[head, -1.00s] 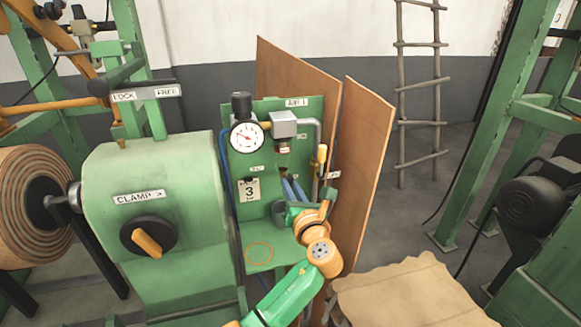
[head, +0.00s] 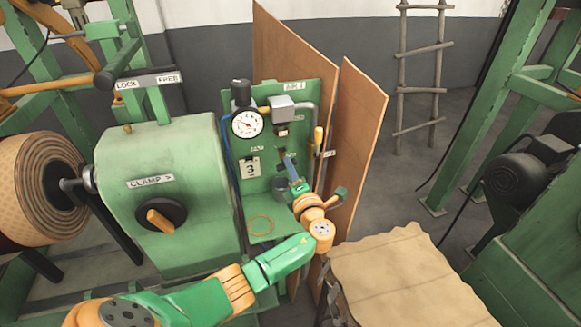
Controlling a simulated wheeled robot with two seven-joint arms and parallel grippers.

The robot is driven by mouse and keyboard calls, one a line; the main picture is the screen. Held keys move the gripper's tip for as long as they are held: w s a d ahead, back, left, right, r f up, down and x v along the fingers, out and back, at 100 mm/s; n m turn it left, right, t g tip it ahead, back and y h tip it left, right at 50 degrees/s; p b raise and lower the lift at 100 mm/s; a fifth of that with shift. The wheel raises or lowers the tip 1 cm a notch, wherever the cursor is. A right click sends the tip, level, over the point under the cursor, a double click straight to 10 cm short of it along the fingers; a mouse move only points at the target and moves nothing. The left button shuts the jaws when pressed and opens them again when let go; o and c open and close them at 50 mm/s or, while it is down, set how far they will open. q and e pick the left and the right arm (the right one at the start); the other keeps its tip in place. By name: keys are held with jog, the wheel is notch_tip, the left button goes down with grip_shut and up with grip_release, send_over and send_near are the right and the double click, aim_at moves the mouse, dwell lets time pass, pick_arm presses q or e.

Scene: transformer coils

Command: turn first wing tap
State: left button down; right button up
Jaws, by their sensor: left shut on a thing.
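The green panel (head: 268,104) stands beside the large green clamp housing and carries pipework and small white tags. My left gripper (head: 289,168) is at the middle of this panel, below the grey block, with its narrow blue fingers pointing up to the panel. It is shut on a small part there, which I take to be the wing tap. The fingers hide most of that part, so its angle cannot be told. My right gripper is not in view.
The panel holds a gauge (head: 247,124), a grey block (head: 284,109) and a number 3 tag (head: 250,167). An orange-handled lever (head: 318,140) stands close right of the gripper. Brown boards (head: 358,140) rise behind. A tan sheet (head: 400,275) lies at lower right.

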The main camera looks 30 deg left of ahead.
pick_arm(q)
jog(key=shift+m, duration=1.6)
jog(key=c, duration=0.9)
grip_release()
jog(key=shift+f, duration=0.1)
jog(key=shift+o, duration=0.2)
jog(key=v, duration=0.7)
